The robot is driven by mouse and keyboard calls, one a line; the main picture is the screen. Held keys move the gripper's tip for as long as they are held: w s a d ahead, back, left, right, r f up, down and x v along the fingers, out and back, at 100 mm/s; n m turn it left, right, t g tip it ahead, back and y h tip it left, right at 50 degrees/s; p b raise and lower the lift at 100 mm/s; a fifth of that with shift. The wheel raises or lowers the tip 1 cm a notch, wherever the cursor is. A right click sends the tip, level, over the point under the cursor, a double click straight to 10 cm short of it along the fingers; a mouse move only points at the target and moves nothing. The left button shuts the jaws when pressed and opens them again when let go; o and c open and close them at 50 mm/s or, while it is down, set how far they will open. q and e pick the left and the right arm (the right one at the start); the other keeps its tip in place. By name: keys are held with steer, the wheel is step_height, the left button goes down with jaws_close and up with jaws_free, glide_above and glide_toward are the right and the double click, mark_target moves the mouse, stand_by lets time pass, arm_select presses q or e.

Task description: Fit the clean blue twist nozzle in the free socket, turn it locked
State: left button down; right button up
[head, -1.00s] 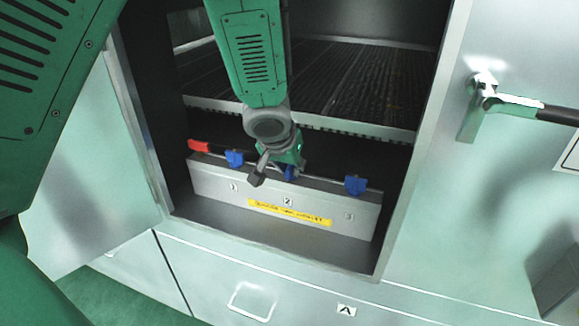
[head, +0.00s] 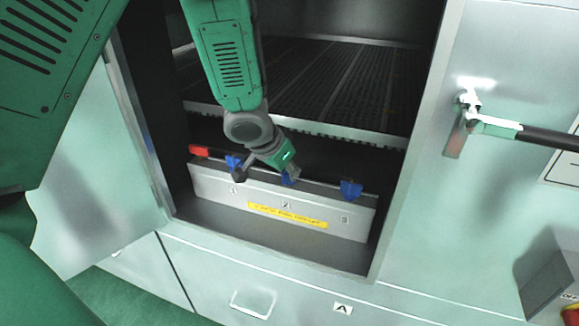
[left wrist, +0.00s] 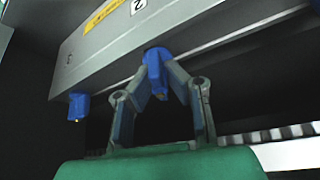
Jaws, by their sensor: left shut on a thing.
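A grey manifold bar (head: 215,182) stands inside the open cabinet, with sockets numbered 1, 2 and 3 and a yellow label. A blue nozzle (head: 289,178) is at socket 2; it also shows in the left wrist view (left wrist: 155,62). My left gripper (left wrist: 156,78) is shut on this nozzle, its fingers on both sides. In the head view my left gripper (head: 278,170) is tilted over the bar. Other blue nozzles are at socket 1 (head: 232,162) and socket 3 (head: 351,190). Whether the held nozzle is fully seated or locked cannot be told. My right gripper is not in view.
A red piece (head: 199,151) sits at the bar's left end. A slatted rack (head: 330,85) lies behind and above the bar. The cabinet's side walls close in on both sides. A door handle (head: 520,132) sticks out at the right. The cabinet floor before the bar is clear.

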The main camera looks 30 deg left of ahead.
arm_select(q)
steer(key=shift+a+m+h+p, duration=0.1)
steer(key=shift+m+h+p, duration=0.4)
steer(key=shift+m+p, duration=0.6)
steer(key=shift+s, duration=0.1)
steer(key=shift+r, duration=0.1)
